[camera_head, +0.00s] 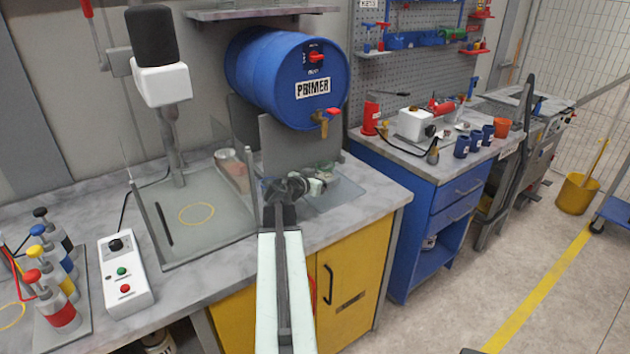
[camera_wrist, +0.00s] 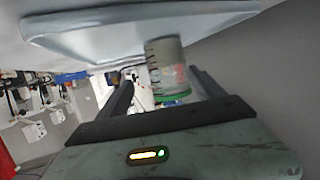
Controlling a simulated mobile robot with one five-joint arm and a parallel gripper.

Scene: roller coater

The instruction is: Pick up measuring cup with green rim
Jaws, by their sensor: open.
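The measuring cup with the green rim (camera_wrist: 167,68) shows in the wrist view as a translucent, greyish cup with dark and reddish markings. It stands in or at the pale tray-like basin (camera_wrist: 90,33), its green rim pointing toward the lower part of the picture. My gripper (camera_wrist: 160,76) is open, with one dark finger on each side of the cup as seen from the wrist; I cannot tell how deep the cup sits between them.
A glass-sided tray (camera_head: 200,240) and a stand with a black-and-white head (camera_head: 158,60) are to the left. A control box (camera_head: 125,270) and pump bottles (camera_head: 50,290) stand further left.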

